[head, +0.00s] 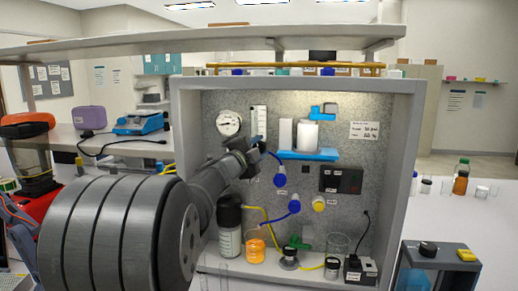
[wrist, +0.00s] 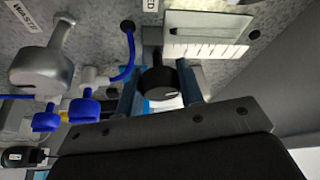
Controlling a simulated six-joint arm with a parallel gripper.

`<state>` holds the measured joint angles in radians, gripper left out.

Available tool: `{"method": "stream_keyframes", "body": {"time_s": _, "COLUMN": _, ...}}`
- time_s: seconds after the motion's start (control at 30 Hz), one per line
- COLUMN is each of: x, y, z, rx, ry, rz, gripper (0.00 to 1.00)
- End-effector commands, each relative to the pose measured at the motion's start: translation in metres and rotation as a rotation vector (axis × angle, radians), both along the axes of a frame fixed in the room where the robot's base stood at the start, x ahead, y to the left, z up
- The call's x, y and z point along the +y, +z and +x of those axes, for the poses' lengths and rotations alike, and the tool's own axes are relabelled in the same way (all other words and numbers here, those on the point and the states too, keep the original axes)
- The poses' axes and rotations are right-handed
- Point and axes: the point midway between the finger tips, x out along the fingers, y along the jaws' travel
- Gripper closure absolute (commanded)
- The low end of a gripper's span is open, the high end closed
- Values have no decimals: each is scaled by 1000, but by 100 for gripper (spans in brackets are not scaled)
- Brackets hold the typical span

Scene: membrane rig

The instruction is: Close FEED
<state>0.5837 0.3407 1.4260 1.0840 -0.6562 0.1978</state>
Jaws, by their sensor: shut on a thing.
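In the wrist view, a round black knob (wrist: 158,82) sits between the two bluish fingers of my gripper (wrist: 158,92). The fingers are shut on its sides. In the head view, my gripper (head: 259,147) is at the panel, right of the pressure gauge (head: 229,123) and below the flow meter (head: 259,122).
Blue valve handles (head: 280,180) and a yellow one (head: 318,204) are to the right of my gripper. A blue shelf (head: 308,155) holds a white canister. A black-capped bottle (head: 229,230) and an orange-filled beaker (head: 255,250) stand below my gripper. The cabinet's side wall (head: 408,170) bounds the right.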

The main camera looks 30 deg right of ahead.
Motion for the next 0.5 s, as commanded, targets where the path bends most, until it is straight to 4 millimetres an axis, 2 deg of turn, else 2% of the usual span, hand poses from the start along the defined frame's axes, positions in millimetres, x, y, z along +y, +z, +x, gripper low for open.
{"method": "stream_keyframes", "body": {"time_s": 0.5, "x": 0, "y": 0, "z": 0, "rx": -216, "ry": 1, "rz": 218, "gripper": 88}}
